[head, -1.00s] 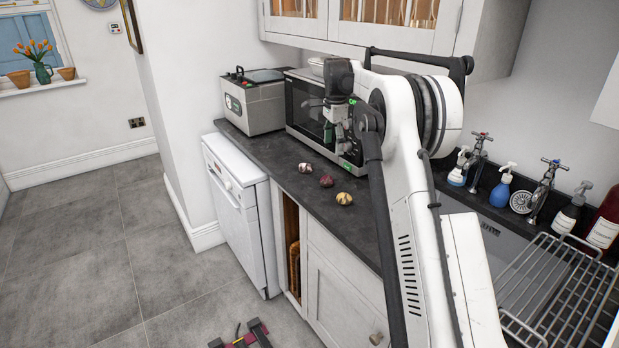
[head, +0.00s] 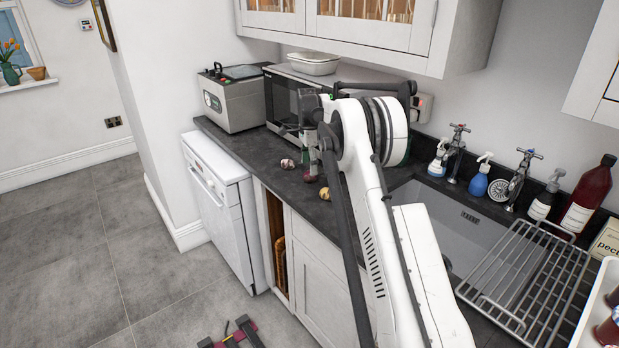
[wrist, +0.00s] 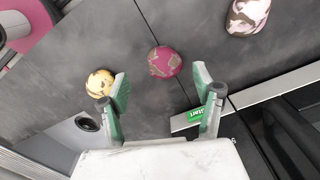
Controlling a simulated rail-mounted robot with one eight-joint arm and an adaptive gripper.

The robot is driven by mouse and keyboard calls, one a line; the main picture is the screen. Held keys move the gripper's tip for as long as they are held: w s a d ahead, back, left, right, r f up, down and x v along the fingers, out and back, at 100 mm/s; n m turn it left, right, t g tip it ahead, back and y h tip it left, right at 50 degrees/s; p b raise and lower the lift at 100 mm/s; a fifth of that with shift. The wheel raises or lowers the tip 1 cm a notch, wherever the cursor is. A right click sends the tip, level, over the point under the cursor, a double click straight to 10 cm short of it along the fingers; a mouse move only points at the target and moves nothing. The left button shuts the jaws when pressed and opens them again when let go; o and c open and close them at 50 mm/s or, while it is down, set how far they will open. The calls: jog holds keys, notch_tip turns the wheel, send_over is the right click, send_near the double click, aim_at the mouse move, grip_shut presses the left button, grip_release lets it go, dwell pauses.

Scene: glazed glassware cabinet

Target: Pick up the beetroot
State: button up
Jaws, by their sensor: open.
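The beetroot (wrist: 165,62), a round dark magenta vegetable with brownish patches, lies on the dark worktop. In the wrist view it sits beyond my fingertips, roughly in line with the gap between them. In the head view the beetroot (head: 309,177) is the middle one of three vegetables, partly hidden by my arm. My gripper (wrist: 162,88) is open and empty, with green fingers spread apart. In the head view my gripper (head: 313,152) hangs above the worktop, close to the vegetables.
A yellow vegetable (wrist: 99,83) lies left of the beetroot and a pink-and-white one (wrist: 247,17) lies right, in the wrist view. A microwave (head: 284,103) and a grey appliance (head: 234,102) stand behind. The worktop's front edge is close. A sink (head: 448,240) and wire rack (head: 525,280) are at right.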

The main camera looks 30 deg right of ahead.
aim_at(309, 176)
jog(key=shift+w+d+f+p, duration=0.1)
jog(key=shift+w+f+p, duration=0.1)
jog(key=shift+f, duration=1.1)
jog(key=shift+w+d+f+p, duration=0.1)
jog(key=shift+w+f+p, duration=0.1)
jog(key=shift+f, duration=1.1)
jog(key=c, duration=1.3)
jog(key=shift+r, duration=0.15)
